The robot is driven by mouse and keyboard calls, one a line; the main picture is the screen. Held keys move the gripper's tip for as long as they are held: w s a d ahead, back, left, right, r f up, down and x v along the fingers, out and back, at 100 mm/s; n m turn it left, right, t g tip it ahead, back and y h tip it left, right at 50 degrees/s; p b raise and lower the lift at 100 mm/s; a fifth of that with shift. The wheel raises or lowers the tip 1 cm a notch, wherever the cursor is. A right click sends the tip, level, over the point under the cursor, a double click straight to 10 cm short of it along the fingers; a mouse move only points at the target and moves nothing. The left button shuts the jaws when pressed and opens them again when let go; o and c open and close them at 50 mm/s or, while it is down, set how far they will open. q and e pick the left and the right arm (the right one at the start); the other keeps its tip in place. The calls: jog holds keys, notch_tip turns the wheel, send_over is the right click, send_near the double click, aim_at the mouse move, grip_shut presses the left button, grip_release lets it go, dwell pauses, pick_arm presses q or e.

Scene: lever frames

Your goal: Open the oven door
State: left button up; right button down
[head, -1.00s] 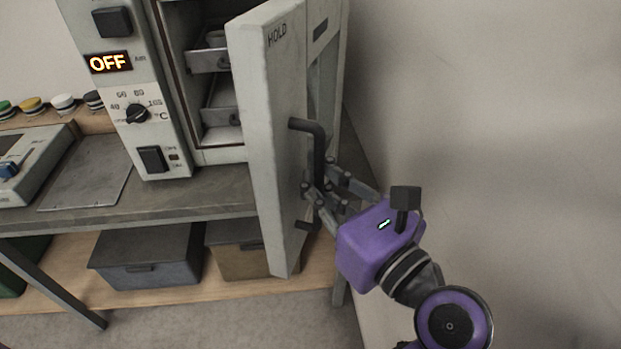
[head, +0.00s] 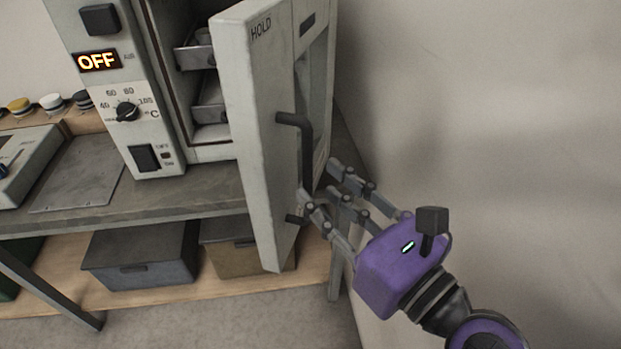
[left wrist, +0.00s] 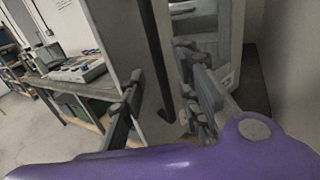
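The oven door (head: 262,140), a thick pale slab marked HOLD, stands swung open from the oven (head: 110,100), and the chamber with its metal shelves shows. Its dark bar handle (head: 307,150) is on the right-hand face of the door. My left gripper (head: 320,181) is open by the lower part of the handle, its fingers spread and nothing gripped. In the left wrist view the handle (left wrist: 157,65) shows between the open fingers of the left gripper (left wrist: 160,62); whether they touch it I cannot tell. My right gripper is in neither view now.
A pale wall (head: 480,100) stands close on the right of the door and my left arm. The oven rests on a grey bench (head: 205,192); a lidded grey box (head: 140,262) and a brown box (head: 235,258) sit on the shelf below.

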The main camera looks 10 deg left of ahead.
pick_arm(q)
jog(key=v, duration=0.7)
jog(key=shift+s+d, duration=0.2)
